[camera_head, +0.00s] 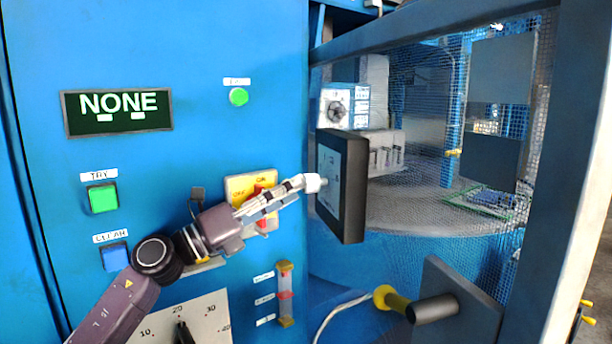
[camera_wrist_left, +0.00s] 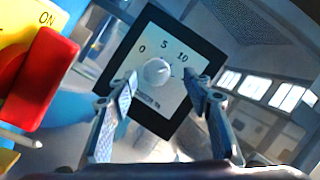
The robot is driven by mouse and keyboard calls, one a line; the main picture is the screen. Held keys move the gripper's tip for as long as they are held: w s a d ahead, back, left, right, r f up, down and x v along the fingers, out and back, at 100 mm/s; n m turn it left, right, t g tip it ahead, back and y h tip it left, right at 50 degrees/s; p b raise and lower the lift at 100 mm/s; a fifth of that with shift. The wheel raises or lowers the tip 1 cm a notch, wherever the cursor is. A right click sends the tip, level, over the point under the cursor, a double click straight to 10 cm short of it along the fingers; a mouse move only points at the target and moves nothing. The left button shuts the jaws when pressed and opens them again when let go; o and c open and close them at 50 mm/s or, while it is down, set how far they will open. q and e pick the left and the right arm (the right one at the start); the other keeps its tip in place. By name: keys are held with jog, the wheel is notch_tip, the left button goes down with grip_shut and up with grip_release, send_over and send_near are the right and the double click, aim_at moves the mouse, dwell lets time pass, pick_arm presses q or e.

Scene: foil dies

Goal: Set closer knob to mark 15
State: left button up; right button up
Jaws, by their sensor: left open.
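The closer knob (camera_wrist_left: 157,73) is a round white knob on a black-framed panel (camera_wrist_left: 124,57) with marks 0, 5 and 10 visible in the left wrist view. Any higher mark is hidden behind the right-hand finger, and I cannot tell the knob's setting. In the head view the panel (camera_head: 353,190) is seen nearly edge-on, with the white knob (camera_head: 314,182) sticking out to the left. My left gripper (camera_head: 301,184) is open in front of the panel, its fingertips close to the knob, one on each side. I cannot tell whether they touch it. My right gripper is not in view.
A red switch handle (camera_wrist_left: 38,77) on a yellow plate stands close to my left gripper. A mesh guard (camera_head: 420,140) lies behind the panel. Below are a dial plate (camera_head: 208,307) and a yellow-collared handle (camera_head: 395,302). A display (camera_head: 118,111) reads NONE.

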aim_at(313, 182)
pick_arm(q)
jog(key=p+x, duration=0.1)
jog(key=x, duration=0.3)
jog(key=shift+w+f, duration=0.15)
jog(key=shift+w, duration=0.05)
jog(key=shift+w+d, duration=0.2)
jog(key=shift+w, duration=0.05)
jog(key=c, duration=1.1)
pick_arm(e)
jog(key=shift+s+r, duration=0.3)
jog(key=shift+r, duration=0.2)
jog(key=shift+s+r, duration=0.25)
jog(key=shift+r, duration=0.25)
